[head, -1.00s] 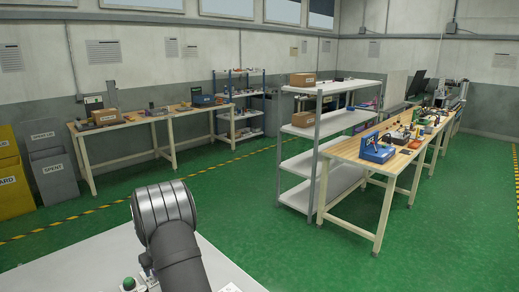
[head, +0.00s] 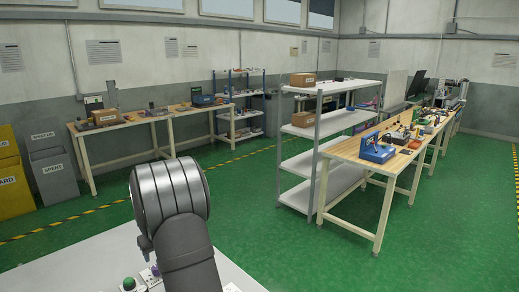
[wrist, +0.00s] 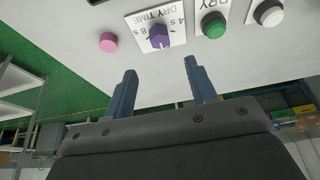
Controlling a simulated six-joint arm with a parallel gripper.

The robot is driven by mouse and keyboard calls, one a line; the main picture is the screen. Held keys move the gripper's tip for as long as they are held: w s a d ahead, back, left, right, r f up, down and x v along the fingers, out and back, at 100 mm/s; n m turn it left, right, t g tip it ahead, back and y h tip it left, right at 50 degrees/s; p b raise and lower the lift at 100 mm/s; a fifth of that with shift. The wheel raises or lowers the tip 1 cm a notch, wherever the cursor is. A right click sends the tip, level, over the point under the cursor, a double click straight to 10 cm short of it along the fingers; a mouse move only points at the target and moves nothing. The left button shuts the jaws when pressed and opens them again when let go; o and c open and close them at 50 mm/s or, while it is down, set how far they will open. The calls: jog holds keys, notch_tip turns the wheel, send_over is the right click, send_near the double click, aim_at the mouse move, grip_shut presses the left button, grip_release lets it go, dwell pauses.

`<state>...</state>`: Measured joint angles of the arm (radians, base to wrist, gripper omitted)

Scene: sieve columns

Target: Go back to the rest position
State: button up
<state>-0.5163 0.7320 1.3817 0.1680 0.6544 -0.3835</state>
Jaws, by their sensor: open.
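My gripper (wrist: 158,82) shows in the wrist view with its two blue-grey fingers apart and nothing between them. Beyond the fingertips is a white panel surface with a purple knob (wrist: 159,36) on a "DRY TIME" label, a green button (wrist: 214,25), a white button (wrist: 269,13) and a pink button (wrist: 109,42). The fingers look apart from these controls. In the head view my arm rises at the lower middle over the white surface (head: 85,265), and the gripper itself is out of sight there. The green button also shows in the head view (head: 128,284).
A grey shelf unit (head: 318,150) and a long wooden workbench (head: 345,150) with tools stand at the right. Another bench (head: 150,119) runs along the back wall. Grey and yellow bins stand at the far left. The green floor between is clear.

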jog(key=v, duration=0.7)
jog(key=x, duration=1.7)
jog(key=shift+f, duration=0.45)
jog(key=shift+w+a+f, duration=0.15)
jog(key=shift+w+f, duration=0.05)
jog(key=shift+w+n+g+y, duration=0.1)
jog(key=shift+n+g+y, duration=0.3)
jog(key=shift+n, duration=1.1)
jog(key=shift+n+g+y, duration=0.1)
jog(key=shift+n+g, duration=0.5)
jog(key=shift+n, duration=0.9)
jog(key=n+g, duration=0.2)
jog(key=n, duration=0.4)
jog(key=shift+w+r, duration=0.1)
jog(key=shift+o, duration=0.2)
